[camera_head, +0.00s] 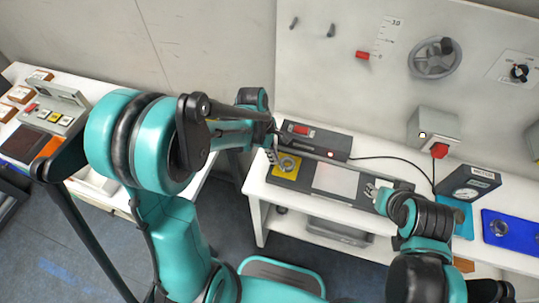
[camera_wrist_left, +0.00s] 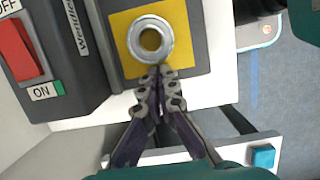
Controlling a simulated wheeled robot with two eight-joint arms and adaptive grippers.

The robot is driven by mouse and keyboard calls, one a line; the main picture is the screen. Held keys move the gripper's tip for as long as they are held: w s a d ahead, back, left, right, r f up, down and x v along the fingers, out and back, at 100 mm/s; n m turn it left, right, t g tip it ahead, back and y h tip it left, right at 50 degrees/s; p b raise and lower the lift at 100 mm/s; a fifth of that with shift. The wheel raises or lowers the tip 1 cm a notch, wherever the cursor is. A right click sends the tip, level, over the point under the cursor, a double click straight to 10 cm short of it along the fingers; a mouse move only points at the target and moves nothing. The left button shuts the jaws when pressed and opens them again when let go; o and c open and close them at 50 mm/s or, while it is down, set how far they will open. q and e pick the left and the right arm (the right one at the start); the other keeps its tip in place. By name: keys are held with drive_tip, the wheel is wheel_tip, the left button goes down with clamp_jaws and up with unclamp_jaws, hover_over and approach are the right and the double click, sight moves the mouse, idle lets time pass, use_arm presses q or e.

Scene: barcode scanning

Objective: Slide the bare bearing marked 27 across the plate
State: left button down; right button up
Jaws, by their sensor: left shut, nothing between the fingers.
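The bare bearing (camera_head: 292,166), a silver metal ring, lies on a yellow square (camera_head: 277,177) at the left end of the dark device on the white table. No number 27 is legible on it. The bearing (camera_wrist_left: 167,42) also shows whole in the left wrist view, on the yellow square (camera_wrist_left: 190,58). My left gripper (camera_head: 274,158) is shut and empty; in the left wrist view its fingertips (camera_wrist_left: 161,73) are at the ring's near edge, touching or almost so. The pale plate (camera_head: 336,181) lies right of the yellow square. My right gripper (camera_head: 374,191) is at the plate's right side, its fingers too small to judge.
A dark box with a red switch (camera_head: 301,129) stands behind the yellow square; the switch (camera_wrist_left: 18,48) is near in the left wrist view. A dial gauge (camera_head: 469,184) and a blue tray (camera_head: 512,232) are at the right. The pale plate's surface is clear.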

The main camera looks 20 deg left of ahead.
sight(377, 186)
use_arm(q)
drive_tip(key=d, duration=1.1)
drive_tip(key=d+b, duration=0.1)
drive_tip(key=d, duration=1)
drive_tip(key=s+d+b, duration=0.1)
drive_tip(key=d, duration=1)
drive_tip(key=shift+s+d, duration=0.1)
drive_tip(key=shift+d, duration=0.1)
use_arm(e)
wheel_tip(377, 186, down, 2)
drive_tip(key=shift+f, duration=0.1)
